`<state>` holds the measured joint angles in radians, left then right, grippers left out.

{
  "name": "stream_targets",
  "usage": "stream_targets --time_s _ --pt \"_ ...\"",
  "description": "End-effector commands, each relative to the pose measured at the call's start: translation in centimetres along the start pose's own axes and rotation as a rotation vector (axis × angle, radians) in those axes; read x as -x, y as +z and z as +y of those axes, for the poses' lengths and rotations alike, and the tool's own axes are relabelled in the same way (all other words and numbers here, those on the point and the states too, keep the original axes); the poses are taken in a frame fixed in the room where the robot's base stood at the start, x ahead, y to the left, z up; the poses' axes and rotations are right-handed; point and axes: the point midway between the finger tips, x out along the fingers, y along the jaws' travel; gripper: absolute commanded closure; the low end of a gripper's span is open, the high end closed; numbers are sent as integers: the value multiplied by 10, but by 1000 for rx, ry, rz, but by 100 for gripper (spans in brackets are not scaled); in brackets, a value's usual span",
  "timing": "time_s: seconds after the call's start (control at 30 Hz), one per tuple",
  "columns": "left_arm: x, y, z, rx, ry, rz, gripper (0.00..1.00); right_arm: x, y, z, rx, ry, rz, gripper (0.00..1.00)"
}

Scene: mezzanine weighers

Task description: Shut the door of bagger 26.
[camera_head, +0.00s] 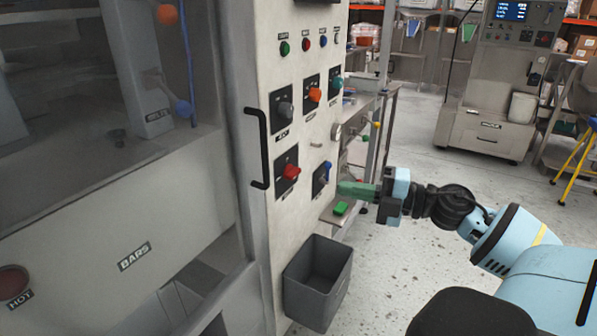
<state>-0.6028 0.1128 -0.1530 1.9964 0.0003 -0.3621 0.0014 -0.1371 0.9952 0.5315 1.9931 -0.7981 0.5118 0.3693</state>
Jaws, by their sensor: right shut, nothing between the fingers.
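A tall machine with a pale control panel (310,150) fills the left and middle of the view. To the left of the panel is a see-through door (70,140) in a grey frame, with a black bar handle (266,148) at its right edge. I see no number 26, and I cannot tell whether the door stands slightly ajar. My right gripper (342,188) is shut and empty, with its green fingers pointing left beside the panel's lower right edge. It is to the right of the handle and apart from it. My left gripper is not in view.
The panel carries several knobs, including a red one (291,171) and an orange one (315,95). A grey bin (318,284) hangs low below the panel. Speckled floor (420,265) is open to the right.

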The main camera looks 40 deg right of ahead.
Motion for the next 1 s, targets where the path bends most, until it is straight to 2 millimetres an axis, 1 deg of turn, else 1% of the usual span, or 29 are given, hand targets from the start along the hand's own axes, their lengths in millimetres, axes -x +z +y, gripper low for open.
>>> stream_targets --time_s 0.17,0.37,0.47,0.8,1.0 --pt "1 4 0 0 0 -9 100 4 -1 2 4 4 -22 100" --pt "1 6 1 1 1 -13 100 -1 -1 2 4 4 -20 100" --pt "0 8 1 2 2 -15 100 -9 -1 2 5 4 -18 100" --pt "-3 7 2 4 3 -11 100 -49 0 2 7 3 -19 100" --pt "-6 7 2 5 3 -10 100 -67 0 3 6 4 -19 100"
